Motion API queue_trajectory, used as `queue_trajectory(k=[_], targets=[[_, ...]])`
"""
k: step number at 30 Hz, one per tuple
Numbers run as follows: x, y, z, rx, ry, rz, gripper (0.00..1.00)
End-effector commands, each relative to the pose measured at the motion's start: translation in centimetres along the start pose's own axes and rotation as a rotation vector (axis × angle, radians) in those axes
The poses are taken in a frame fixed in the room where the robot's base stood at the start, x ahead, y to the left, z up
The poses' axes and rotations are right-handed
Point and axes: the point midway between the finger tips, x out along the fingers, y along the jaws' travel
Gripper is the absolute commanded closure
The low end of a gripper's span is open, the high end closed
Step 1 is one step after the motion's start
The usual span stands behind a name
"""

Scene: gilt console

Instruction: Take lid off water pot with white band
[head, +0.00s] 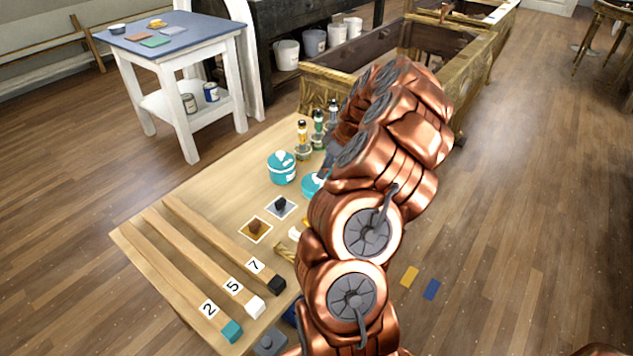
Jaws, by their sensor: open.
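A teal pot (282,174) stands on the wooden table, with a teal lid (276,158) on it. White shows on its side and top; I cannot tell clearly if it is a full band. A second teal pot (311,187) stands just to its right, partly hidden behind my copper arm. My arm rises over the right side of the table and bends away toward the back. My gripper does not show; it is hidden behind the arm links or out of frame.
Three sticks marked 2 (188,290), 5 (205,267) and 7 (220,244) lie at the front left. Several small bottles (302,139) stand behind the pots. Two square tiles (255,231) lie in front. A gilt console (318,89) stands behind the table.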

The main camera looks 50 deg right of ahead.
Motion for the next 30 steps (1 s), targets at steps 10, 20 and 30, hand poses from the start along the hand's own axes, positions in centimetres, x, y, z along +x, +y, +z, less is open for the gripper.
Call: queue_trajectory(k=[10, 20, 30], targets=[[3.9, -0.1, -0.7, 0.001, -0.002, -0.004, 0.43], [4.8, -0.1, -0.7, 0.001, 0.000, -0.002, 0.43], [4.8, -0.1, -0.7, 0.001, 0.000, -0.002, 0.79]])
